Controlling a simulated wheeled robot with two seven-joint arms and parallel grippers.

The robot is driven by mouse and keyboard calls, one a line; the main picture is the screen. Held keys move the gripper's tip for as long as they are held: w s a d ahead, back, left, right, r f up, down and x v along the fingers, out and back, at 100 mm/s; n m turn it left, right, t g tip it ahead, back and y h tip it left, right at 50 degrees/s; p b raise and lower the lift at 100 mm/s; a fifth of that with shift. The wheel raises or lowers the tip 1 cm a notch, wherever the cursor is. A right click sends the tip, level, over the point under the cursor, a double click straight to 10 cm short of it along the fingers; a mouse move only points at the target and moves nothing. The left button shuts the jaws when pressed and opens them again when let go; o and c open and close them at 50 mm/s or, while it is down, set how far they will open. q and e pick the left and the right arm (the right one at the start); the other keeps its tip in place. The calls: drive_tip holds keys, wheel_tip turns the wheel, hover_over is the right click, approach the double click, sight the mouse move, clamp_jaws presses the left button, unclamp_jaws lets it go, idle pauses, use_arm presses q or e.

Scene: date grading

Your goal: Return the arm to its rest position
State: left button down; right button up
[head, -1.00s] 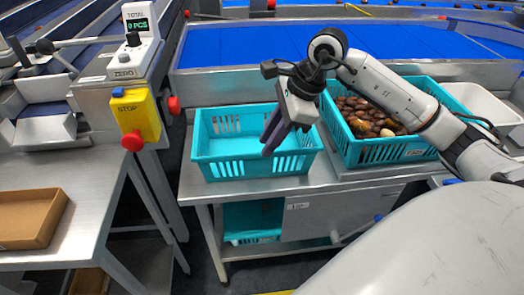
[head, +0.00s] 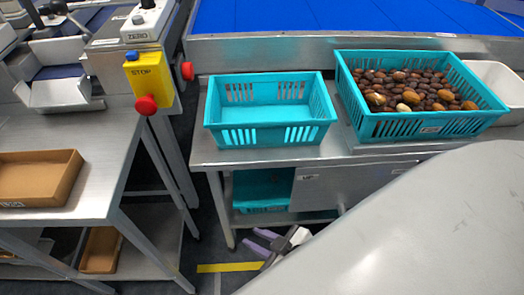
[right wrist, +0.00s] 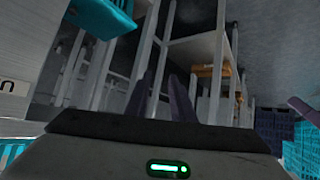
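My right gripper (head: 258,241) hangs low at the bottom of the head view, beside the steel table and below its top. Its purple fingers are apart and nothing is between them. The right wrist view shows both fingers (right wrist: 160,95) with an empty gap. Most of the right arm is hidden behind my pale body cover in the head view. My left arm does not show in the head view; a purple finger-like piece (right wrist: 303,108) at the right edge of the right wrist view looks like part of my left gripper.
An empty teal crate (head: 268,137) and a teal crate of dates (head: 430,125) stand on the steel table (head: 200,150), beside a white bin (head: 495,75). A red-and-yellow stop box (head: 150,78) and a brown tray (head: 65,180) are at left. Another teal crate (head: 262,188) is on the lower shelf.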

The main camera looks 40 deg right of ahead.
drive_tip(key=shift+m+g, duration=0.8)
drive_tip(key=shift+g, duration=0.1)
drive_tip(key=s+f, duration=0.1)
drive_tip(key=s, duration=0.1)
drive_tip(key=s+a+f, duration=0.1)
drive_tip(key=s+f, duration=0.1)
drive_tip(key=shift+a, duration=0.2)
drive_tip(key=shift+r, duration=0.1)
